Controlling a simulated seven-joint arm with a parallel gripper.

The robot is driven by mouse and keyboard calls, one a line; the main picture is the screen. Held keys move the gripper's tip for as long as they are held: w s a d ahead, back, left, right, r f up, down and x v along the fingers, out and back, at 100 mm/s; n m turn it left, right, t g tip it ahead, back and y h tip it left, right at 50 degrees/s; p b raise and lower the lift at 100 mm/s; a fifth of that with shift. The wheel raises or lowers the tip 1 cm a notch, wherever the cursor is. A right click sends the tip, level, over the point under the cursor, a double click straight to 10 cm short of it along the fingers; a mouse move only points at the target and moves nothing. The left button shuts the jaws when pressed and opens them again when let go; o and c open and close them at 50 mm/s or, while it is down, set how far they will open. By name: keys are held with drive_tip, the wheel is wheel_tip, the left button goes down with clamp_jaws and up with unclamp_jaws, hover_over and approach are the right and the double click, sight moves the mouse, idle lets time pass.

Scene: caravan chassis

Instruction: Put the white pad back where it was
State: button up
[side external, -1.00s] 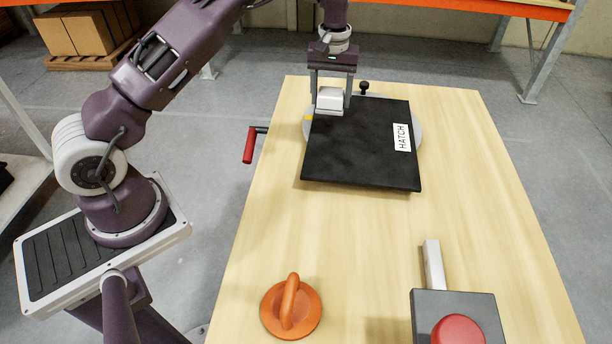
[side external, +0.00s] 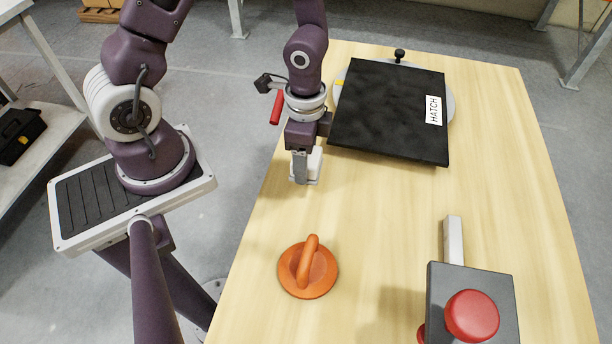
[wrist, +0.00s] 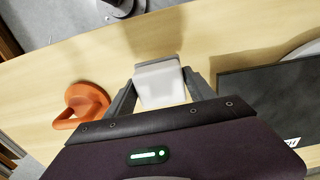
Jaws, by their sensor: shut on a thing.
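The white pad (side external: 315,163) is a small white block. My gripper (side external: 303,178) is shut on it, over the left part of the wooden table, between the black hatch board and the orange handle. In the wrist view the pad (wrist: 160,83) sits between the two fingers of my gripper (wrist: 160,90). Whether it touches the table or hangs just above it, I cannot tell. In the side view my gripper hides part of the pad.
The black board (side external: 385,110) labelled HATCH lies on a grey round base (side external: 449,107) at the back. An orange suction-cup-like handle (side external: 308,268) stands in front of my gripper. A grey box with a red button (side external: 471,315) is at front right. The middle of the table (side external: 400,210) is clear.

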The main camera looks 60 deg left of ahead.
wheel_tip(320, 180, down, 5)
drive_tip(key=shift+f, duration=0.15)
drive_tip(key=o, duration=1.5)
drive_tip(key=shift+f, duration=0.1)
drive_tip(key=shift+c, duration=0.2)
wheel_tip(320, 180, up, 12)
drive_tip(key=shift+w+f, duration=0.1)
drive_tip(key=s+r+n+t, duration=0.2)
drive_tip(key=s+r+n, duration=0.2)
drive_tip(key=r, duration=0.6)
drive_tip(key=s+a+r+n+t, duration=0.1)
drive_tip(key=s+r+n+t, duration=0.2)
drive_tip(key=r, duration=0.7)
drive_tip(key=s+n, duration=0.2)
drive_tip(key=s, duration=0.1)
drive_tip(key=shift+s+t, duration=0.3)
drive_tip(key=shift+s, duration=0.1)
